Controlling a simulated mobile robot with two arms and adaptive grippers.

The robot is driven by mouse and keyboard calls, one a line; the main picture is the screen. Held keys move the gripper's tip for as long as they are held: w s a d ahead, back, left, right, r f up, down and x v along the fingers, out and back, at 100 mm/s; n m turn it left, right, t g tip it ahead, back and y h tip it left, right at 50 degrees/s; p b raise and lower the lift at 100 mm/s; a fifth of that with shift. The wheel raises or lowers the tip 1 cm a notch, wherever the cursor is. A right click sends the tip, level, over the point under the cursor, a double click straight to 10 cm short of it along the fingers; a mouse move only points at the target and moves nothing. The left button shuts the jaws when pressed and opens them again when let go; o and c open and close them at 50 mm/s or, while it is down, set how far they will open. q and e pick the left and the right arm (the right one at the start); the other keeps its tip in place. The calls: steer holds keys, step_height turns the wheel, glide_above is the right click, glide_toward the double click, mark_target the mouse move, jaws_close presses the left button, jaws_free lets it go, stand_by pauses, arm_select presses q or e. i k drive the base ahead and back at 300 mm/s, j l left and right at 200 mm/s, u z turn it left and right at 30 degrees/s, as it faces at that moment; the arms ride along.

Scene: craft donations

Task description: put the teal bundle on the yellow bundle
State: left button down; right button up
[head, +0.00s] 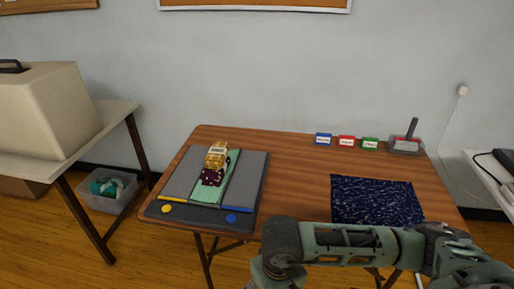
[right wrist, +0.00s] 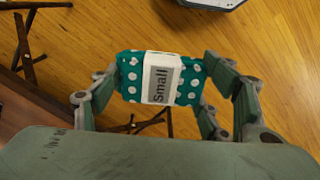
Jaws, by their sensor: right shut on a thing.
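The teal bundle (right wrist: 188,80) has white dots and a white band reading "Small". In the right wrist view my right gripper (right wrist: 162,82) is shut on it, one finger at each end, with the wooden floor below. The yellow bundle (head: 216,154), with a pale label, is on the grey board at the left of the table. A maroon dotted bundle (head: 213,177) touches its near side; I cannot tell whether the yellow one rests partly on it. In the head view my right arm reaches in from the right, and its gripper is cut off at the bottom edge.
The grey board (head: 175,186) has a green middle strip and yellow and blue markers. A dark blue cloth (head: 376,200) lies at the right of the wooden table (head: 290,180). Small blue, red and green boxes (head: 347,141) and a grey-handled block (head: 406,143) stand behind. The table's middle is clear.

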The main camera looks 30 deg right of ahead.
mark_target(217, 150)
steer(key=i+j+z, duration=0.35)
steer(key=j+z, duration=0.15)
steer(key=i+j+z, duration=0.15)
steer(key=j+z, duration=0.15)
steer(key=i+j+z, duration=0.1)
steer(key=j+z, duration=0.15)
steer(key=j, duration=0.15)
steer(key=j+z, duration=0.25)
steer(key=i+j, duration=0.1)
steer(key=j, duration=0.5)
steer(key=i+j, duration=0.1)
steer(key=j, duration=0.45)
steer(key=i+j, duration=0.1)
steer(key=j, duration=0.5)
steer(key=z, duration=0.05)
